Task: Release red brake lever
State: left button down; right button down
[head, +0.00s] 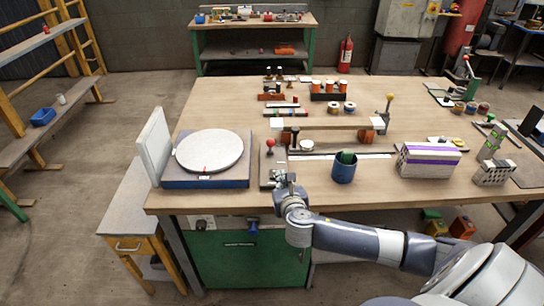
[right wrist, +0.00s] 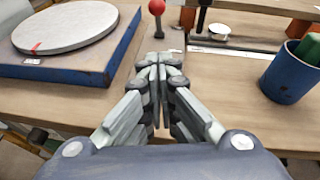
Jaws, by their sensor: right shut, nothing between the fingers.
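A lever with a red ball knob (head: 270,143) stands on a metal base plate (head: 266,167) just right of the round turntable. The red knob (right wrist: 156,6) also shows at the top edge of the right wrist view. My right gripper (head: 281,180) is at the near end of that plate, on the near side of the knob. In the right wrist view the fingers of my right gripper (right wrist: 160,60) are together and empty, apart from the knob. They hide part of the plate. My left gripper is out of view.
The grey turntable disc (head: 210,151) sits on a blue base (head: 205,182) to the left, with a white slab (head: 154,147) upright beside it. A blue cup (head: 344,169) and a hollow brick (head: 428,160) stand to the right. A raised plank (head: 327,124) lies behind.

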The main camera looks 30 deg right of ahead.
jog(key=x, duration=1)
jog(key=shift+a, duration=0.1)
jog(key=shift+w+d+r+p, duration=0.25)
jog(key=shift+w+r, duration=0.1)
jog(key=shift+w, duration=0.2)
jog(key=shift+w+d+r+p, duration=0.2)
jog(key=shift+w+r, duration=0.1)
jog(key=shift+w, duration=0.25)
jog(key=shift+w+d+r, duration=0.2)
jog(key=shift+w, duration=0.45)
jog(key=shift+r+p, duration=0.2)
jog(key=shift+p, duration=0.1)
jog(key=shift+w+d+r, duration=0.15)
jog(key=shift+r, duration=0.05)
